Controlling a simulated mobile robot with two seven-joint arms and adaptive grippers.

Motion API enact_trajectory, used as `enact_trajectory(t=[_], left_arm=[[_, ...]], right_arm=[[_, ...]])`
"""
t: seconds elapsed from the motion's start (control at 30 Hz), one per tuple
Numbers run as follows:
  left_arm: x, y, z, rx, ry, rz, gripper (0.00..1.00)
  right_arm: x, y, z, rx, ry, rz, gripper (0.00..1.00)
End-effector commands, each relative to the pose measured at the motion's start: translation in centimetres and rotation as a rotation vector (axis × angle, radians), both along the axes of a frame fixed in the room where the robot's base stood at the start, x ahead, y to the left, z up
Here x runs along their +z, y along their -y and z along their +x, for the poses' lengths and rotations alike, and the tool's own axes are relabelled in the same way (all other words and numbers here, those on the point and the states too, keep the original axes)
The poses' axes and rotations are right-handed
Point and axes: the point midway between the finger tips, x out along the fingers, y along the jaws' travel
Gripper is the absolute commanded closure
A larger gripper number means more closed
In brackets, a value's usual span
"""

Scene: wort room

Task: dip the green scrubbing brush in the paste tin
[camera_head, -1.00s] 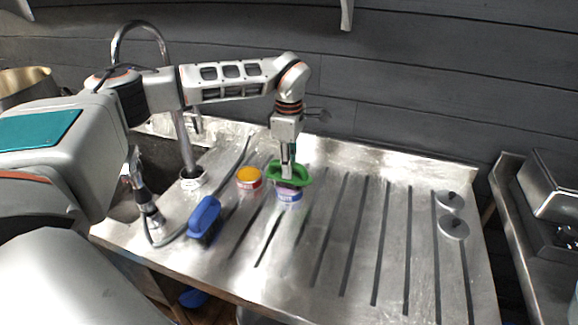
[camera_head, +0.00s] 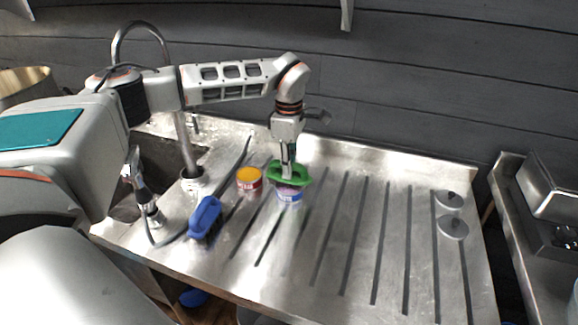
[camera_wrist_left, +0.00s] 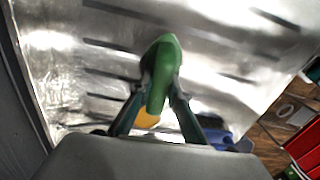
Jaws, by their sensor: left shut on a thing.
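The green scrubbing brush (camera_head: 289,177) is held by my left gripper (camera_head: 288,166), which is shut on it. In the left wrist view the green brush (camera_wrist_left: 160,75) sits between both fingers (camera_wrist_left: 156,100). In the head view the brush is directly over a blue-and-white tin (camera_head: 290,198) with pinkish-purple content at its top. The brush's underside and part of the tin's opening are hidden, so I cannot tell whether bristles touch the paste. Another tin (camera_head: 249,185), red and white with a yellow-orange top, stands just left. My right gripper is not in view.
A blue brush (camera_head: 205,217) lies left on the ridged steel drainboard (camera_head: 330,240). A tap and hose (camera_head: 148,212) stand by the sink at left.

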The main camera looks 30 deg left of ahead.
Motion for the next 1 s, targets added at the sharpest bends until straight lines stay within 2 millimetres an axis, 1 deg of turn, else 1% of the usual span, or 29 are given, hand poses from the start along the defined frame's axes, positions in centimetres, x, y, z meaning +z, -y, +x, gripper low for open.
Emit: enact_trajectory(t=[1.0], left_arm=[[-0.15,0.02,-0.04,-0.001,-0.002,0.0,1.0]], right_arm=[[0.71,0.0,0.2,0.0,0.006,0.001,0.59]])
